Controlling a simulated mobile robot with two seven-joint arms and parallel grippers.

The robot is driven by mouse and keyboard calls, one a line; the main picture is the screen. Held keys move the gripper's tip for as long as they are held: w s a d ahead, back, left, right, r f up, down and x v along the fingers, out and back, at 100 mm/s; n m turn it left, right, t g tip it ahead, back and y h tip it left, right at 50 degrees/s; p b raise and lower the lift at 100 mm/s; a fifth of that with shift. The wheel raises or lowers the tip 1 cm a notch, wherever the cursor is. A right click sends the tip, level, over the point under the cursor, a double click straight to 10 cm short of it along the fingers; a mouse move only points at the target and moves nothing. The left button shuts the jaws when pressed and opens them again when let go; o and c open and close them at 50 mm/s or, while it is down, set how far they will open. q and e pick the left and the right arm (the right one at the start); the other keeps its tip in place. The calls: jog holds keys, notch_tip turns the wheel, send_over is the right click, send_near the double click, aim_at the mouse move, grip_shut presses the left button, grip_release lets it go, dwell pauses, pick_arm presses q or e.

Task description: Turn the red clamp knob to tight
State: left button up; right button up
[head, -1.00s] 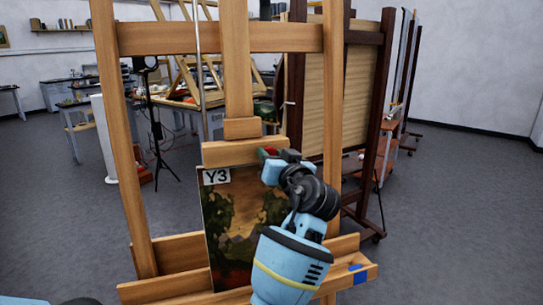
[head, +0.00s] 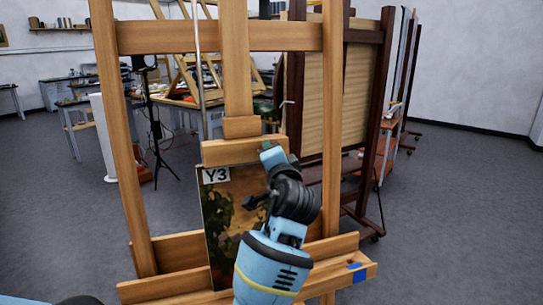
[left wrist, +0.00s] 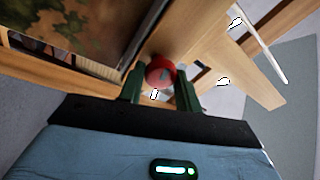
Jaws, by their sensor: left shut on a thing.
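The red clamp knob (left wrist: 160,70) is round and shows in the left wrist view between the two dark green fingers of my left gripper (left wrist: 159,82). The gripper is shut on it. In the head view my left gripper (head: 267,146) is at the right end of the easel's upper wooden clamp bar (head: 225,153), and the knob is hidden behind it. The bar sits at the top edge of a dark landscape painting (head: 217,215) labelled Y3. I cannot read the knob's tightness. My right gripper is not in view.
The wooden easel (head: 133,150) stands in front of me, its lower ledge (head: 330,275) carrying a blue patch. A dark-framed easel (head: 345,90) stands behind it to the right. Tables and a black tripod (head: 155,120) are at the back left. Grey floor is open at right.

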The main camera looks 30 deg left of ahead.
pick_arm(q)
jog(key=shift+s+a+r+m+g+h, duration=0.1)
jog(key=shift+m+g+h, duration=0.35)
jog(key=shift+m, duration=3.1)
jog(key=shift+w+a+r+m+g+h, duration=0.15)
jog(key=shift+m+h, duration=0.55)
jog(key=shift+m, duration=2.8)
jog(key=shift+s+d+r+m+g+h, duration=0.15)
jog(key=shift+m+g+h, duration=0.35)
jog(key=shift+m, duration=3.05)
jog(key=shift+a+f, duration=0.1)
jog(key=o, duration=1)
jog(key=shift+f, duration=0.1)
jog(key=shift+c, duration=0.2)
jog(key=v, duration=0.7)
jog(key=shift+s+d, duration=0.25)
jog(key=shift+s, duration=0.05)
